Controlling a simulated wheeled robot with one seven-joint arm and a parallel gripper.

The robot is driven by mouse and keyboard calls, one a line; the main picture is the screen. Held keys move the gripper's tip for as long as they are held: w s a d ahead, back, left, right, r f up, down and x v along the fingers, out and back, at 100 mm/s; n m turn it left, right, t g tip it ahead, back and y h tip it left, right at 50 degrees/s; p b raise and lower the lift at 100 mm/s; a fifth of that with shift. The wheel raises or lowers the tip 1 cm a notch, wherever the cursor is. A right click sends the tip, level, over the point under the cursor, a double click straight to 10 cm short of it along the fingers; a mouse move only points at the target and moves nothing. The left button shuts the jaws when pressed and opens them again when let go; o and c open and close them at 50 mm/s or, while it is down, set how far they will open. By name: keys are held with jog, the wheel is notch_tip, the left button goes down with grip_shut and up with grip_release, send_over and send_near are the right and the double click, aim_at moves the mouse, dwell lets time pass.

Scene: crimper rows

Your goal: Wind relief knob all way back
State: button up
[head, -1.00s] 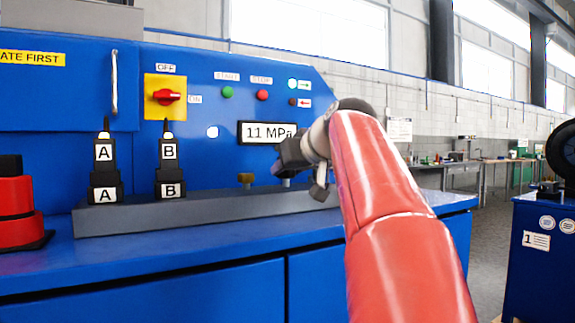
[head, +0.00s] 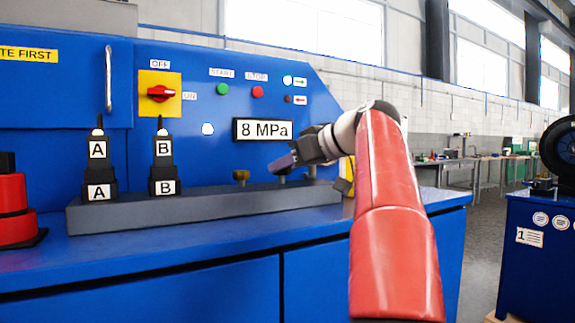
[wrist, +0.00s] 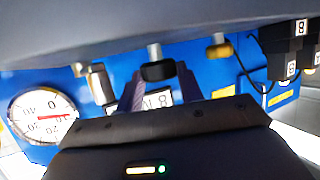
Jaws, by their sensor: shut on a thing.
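A dark knob (wrist: 157,71) on a silver stem, which I take for the relief knob, sits between the two fingers of my gripper (wrist: 158,88) in the wrist view, which is upside down. My gripper (head: 283,164) is shut on it, in front of the blue press panel. In the head view the gripper hides the knob. The display (head: 263,130) reads 8 MPa. A round gauge (wrist: 40,117) with a red needle near 0 shows in the wrist view.
Black A and B units (head: 163,170) stand further left. A yellow-and-black thing shows partly behind my arm. The blue bench front is clear.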

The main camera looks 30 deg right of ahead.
jog(key=o, duration=1)
